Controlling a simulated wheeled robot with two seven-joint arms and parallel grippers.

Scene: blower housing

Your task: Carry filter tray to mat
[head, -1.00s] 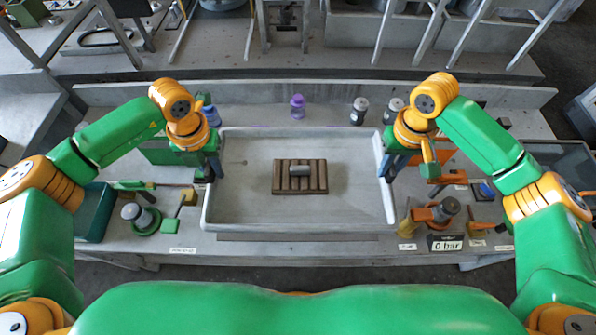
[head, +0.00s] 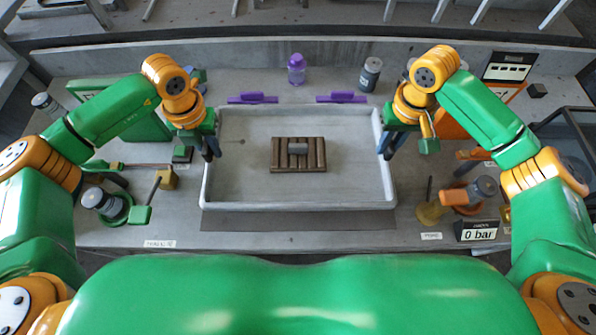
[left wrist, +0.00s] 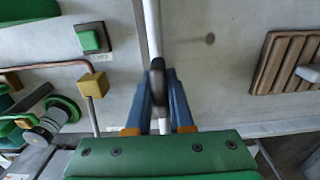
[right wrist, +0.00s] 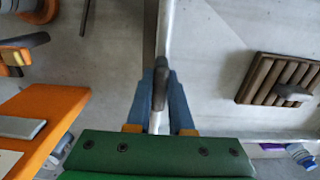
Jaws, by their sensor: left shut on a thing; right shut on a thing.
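The filter tray is a wide pale grey tray with a raised rim (head: 300,205), in the middle of the head view. My left gripper (head: 212,150) is shut on its left wall, and my right gripper (head: 386,150) is shut on its right wall. The tray looks level. A brown slatted block (head: 315,160) with a grey piece on top lies inside. In the left wrist view the fingers (left wrist: 160,85) straddle the pale wall; the right wrist view (right wrist: 160,90) shows the same. A darker grey area (head: 300,222), possibly the mat, shows at the tray's front edge. Whether the tray touches it is unclear.
A purple bottle (head: 296,68) and a dark canister (head: 371,74) stand further back.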

